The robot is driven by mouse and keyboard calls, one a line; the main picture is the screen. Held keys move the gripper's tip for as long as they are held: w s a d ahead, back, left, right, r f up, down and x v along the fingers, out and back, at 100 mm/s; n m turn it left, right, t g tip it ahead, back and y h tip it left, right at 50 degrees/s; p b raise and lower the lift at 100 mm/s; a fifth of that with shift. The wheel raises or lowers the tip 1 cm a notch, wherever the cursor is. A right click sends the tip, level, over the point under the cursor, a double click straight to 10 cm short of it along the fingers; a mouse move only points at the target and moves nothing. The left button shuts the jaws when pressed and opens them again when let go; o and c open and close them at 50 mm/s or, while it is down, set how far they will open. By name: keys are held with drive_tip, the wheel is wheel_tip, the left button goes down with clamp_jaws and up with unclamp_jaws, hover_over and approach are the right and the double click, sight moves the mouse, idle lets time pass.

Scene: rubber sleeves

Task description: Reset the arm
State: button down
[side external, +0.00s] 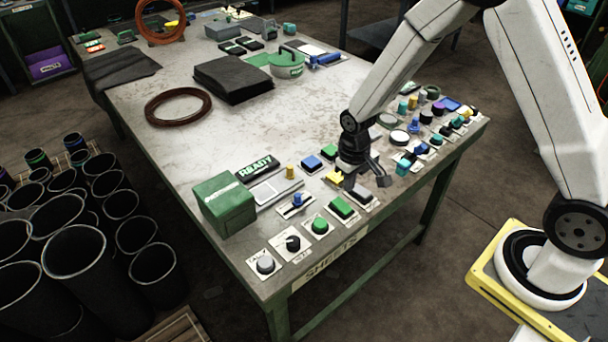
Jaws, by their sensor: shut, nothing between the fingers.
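My gripper (367,184) is over the right front part of the grey table (150,135), pointing down among the controls near the front edge. It is shut and holds nothing. A plate with a dark top (362,191) lies right under the fingers; I cannot tell if they touch it. A green block on a plate (342,206) and a yellow piece (334,177) are to its left. A green box (224,204) and a "READY" sign (255,167) stand further left. No control here is clearly marked as an arm reset.
Several knobs and buttons, such as a grey one (265,264), line the front edge. More small controls crowd the right end. A brown ring (178,107) and black sheets (232,79) lie further back. Black sleeves (75,265) stand left of the table. The table's middle is mostly clear.

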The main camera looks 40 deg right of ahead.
drive_tip(key=shift+r, duration=0.1)
drive_tip(key=s+r+t, duration=0.2)
drive_tip(key=s+r, duration=0.9)
drive_tip(key=shift+r+t, duration=0.2)
drive_tip(key=shift+t, duration=0.1)
